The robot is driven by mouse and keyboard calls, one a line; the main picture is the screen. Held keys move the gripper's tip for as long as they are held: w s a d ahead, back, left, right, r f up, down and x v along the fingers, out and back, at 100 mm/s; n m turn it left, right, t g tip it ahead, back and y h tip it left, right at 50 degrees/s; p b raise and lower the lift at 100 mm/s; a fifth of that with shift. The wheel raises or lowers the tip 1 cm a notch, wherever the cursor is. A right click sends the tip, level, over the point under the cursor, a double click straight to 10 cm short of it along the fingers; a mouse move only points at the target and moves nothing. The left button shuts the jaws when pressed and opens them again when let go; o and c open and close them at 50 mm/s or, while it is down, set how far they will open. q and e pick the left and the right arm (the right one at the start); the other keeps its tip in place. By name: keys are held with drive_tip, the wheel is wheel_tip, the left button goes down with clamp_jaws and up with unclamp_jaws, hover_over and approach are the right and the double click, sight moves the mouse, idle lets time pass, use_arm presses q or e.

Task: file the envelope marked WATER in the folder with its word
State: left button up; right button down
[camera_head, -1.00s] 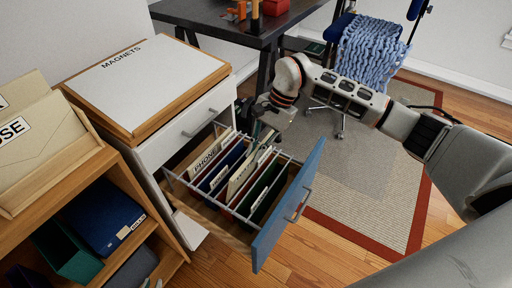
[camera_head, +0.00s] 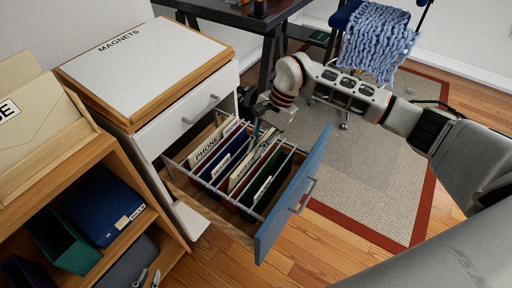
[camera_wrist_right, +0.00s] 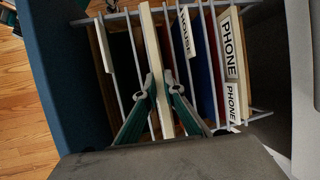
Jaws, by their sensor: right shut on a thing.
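My right gripper (camera_wrist_right: 152,88) is shut on a cream envelope (camera_wrist_right: 151,50), seen edge-on in the right wrist view. In the head view this gripper (camera_head: 262,133) is over the open drawer, and the envelope (camera_head: 241,175) is among the hanging folders. Its word cannot be read. A cream envelope marked PHONE (camera_head: 207,149) stands at the drawer's back end. A blue folder (camera_head: 223,160), a dark red folder and a green folder (camera_head: 270,178) hang in front; one tab reads HOUSE (camera_wrist_right: 187,32). My left gripper (camera_head: 149,277) shows at the bottom edge, fingertips apart.
The drawer's blue front (camera_head: 292,200) is pulled out over the wooden floor. A board marked MAGNETS (camera_head: 145,70) lies on the white cabinet. A wooden shelf (camera_head: 125,160) on the left holds cream envelopes (camera_head: 40,130) and binders, one labelled BILLS.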

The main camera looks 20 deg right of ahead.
drive_tip(key=c, duration=2.2)
unclamp_jaws()
use_arm(q)
drive_tip(key=shift+s+f, duration=0.15)
drive_tip(key=shift+s, duration=0.05)
use_arm(e)
drive_tip(key=shift+o, duration=0.6)
use_arm(q)
drive_tip(key=shift+s, duration=0.1)
use_arm(e)
drive_tip(key=v, duration=1.2)
